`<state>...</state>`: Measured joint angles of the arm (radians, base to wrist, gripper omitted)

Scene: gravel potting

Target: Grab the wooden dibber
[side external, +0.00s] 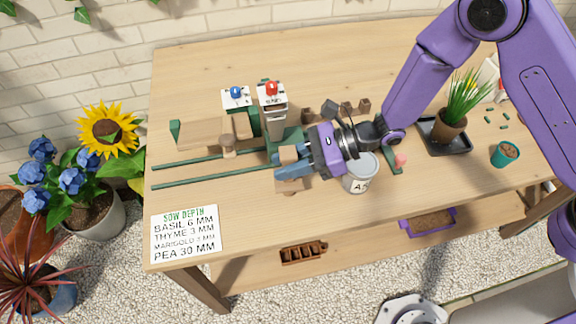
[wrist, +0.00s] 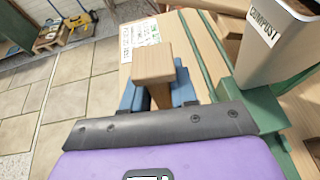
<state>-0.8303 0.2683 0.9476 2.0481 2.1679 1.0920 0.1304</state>
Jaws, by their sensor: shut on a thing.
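The wooden dibber (side external: 289,153) is a pale wooden piece at the centre of the side view, between the ends of the green rails and the grey can. In the wrist view the dibber (wrist: 153,65) shows a blocky top on a narrower stem. My gripper (side external: 284,172) reaches it from the right, with its blue fingers shut on it. In the wrist view my gripper (wrist: 158,95) has a finger on each side of the stem, below the block. The dibber's lower end is hidden in the wrist view.
A grey can (side external: 359,178) stands right beside my gripper. Green rails (side external: 210,179) and a compost hopper (wrist: 275,45) lie close by. A sowing card (side external: 185,234) is at the front left. A potted plant (side external: 451,124) stands at the right. The front middle of the table is clear.

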